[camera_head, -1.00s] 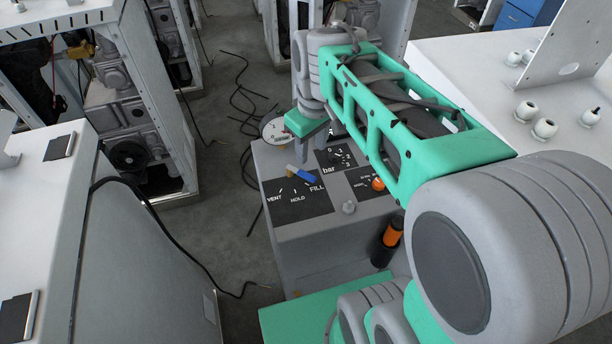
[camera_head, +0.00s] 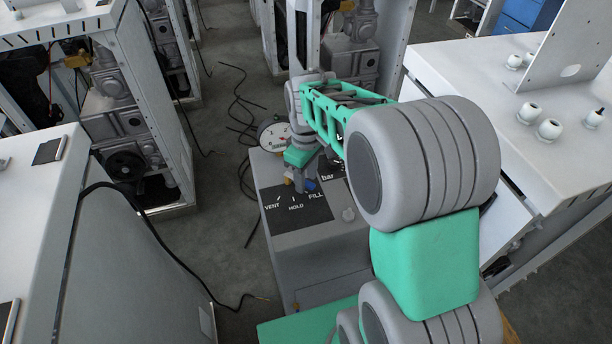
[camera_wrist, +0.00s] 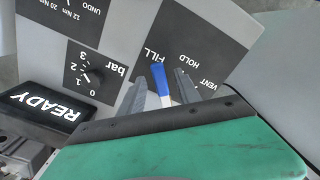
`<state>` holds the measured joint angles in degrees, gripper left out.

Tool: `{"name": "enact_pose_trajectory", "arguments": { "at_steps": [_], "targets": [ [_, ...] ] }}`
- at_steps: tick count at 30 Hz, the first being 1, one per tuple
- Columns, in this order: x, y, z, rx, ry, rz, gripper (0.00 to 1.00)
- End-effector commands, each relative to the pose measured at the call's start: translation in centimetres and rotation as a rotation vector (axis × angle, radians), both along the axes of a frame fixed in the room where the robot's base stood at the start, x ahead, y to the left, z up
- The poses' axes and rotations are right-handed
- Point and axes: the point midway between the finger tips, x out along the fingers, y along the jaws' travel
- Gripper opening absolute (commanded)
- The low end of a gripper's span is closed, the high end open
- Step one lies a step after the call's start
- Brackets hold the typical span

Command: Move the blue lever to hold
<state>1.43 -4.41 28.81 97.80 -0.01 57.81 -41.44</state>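The blue lever (camera_wrist: 159,76) with a pale shaft sits on a black plate marked VENT, HOLD and FILL. In the wrist view its tip points to the FILL mark. My gripper (camera_wrist: 160,88) is open, with one finger on each side of the lever and a visible gap on both sides. In the head view my gripper (camera_head: 299,184) is down over the lever plate (camera_head: 283,218), and only a bit of the blue lever (camera_head: 310,186) shows near FILL. The fingers' exact height over the plate is hard to tell.
A bar dial (camera_wrist: 92,75) and a READY display (camera_wrist: 49,106) lie close beside the lever plate. A round gauge (camera_head: 274,134) stands behind the grey cabinet (camera_head: 315,250). Cables lie on the floor to the left.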

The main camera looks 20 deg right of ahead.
Motion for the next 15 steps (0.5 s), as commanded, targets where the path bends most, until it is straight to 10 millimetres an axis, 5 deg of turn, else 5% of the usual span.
{"name": "enact_pose_trajectory", "arguments": {
  "at_steps": [15],
  "targets": [
    [0.01,0.01,0.05,0.000,0.000,0.000,0.00]
  ]
}}
